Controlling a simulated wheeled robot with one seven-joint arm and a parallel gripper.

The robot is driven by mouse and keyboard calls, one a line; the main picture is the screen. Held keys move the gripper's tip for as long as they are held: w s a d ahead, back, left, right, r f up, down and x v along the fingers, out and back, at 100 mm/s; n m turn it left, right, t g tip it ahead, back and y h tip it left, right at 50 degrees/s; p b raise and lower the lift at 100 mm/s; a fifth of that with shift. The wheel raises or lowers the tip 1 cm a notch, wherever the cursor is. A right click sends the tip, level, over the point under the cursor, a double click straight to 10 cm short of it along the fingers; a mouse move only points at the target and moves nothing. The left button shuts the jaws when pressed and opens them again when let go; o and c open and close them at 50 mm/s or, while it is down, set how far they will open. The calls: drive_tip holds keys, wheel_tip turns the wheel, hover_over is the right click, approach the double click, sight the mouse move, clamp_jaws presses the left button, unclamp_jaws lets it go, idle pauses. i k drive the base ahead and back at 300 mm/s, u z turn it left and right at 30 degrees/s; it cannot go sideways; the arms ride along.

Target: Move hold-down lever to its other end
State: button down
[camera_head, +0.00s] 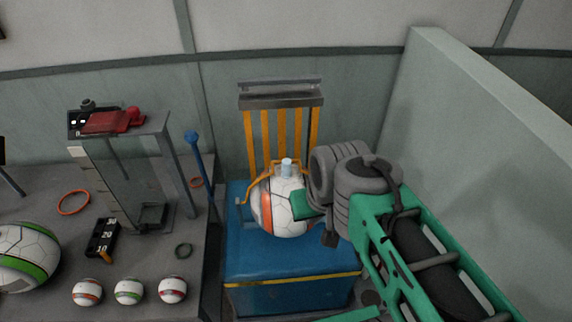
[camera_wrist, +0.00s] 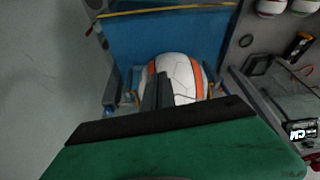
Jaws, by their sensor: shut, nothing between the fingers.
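A white ball with orange panels (camera_head: 277,208) sits on the blue base of the press (camera_head: 290,262), and an orange bar (camera_head: 250,186) curves over it. A light-blue cylinder (camera_head: 287,168) stands on top of the ball. A blue rod with a round knob (camera_head: 197,150) leans at the left of the press. I cannot tell which of the bar and the rod is the hold-down lever. My gripper (camera_wrist: 157,90) is shut and empty, in front of the ball (camera_wrist: 182,76) in the wrist view. My arm hides the right side of the press in the head view.
A grey table (camera_head: 45,185) at the left holds small balls (camera_head: 129,290), rings and a stand with a red part (camera_head: 112,122). Upright orange bars (camera_head: 283,135) rise behind the ball. A pale wall (camera_head: 470,130) closes the right side.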

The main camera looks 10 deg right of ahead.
sight(191, 137)
drive_tip(key=u, duration=0.15)
drive_tip(key=k, duration=0.4)
drive_tip(key=u, duration=1.85)
drive_tip(key=i, duration=0.5)
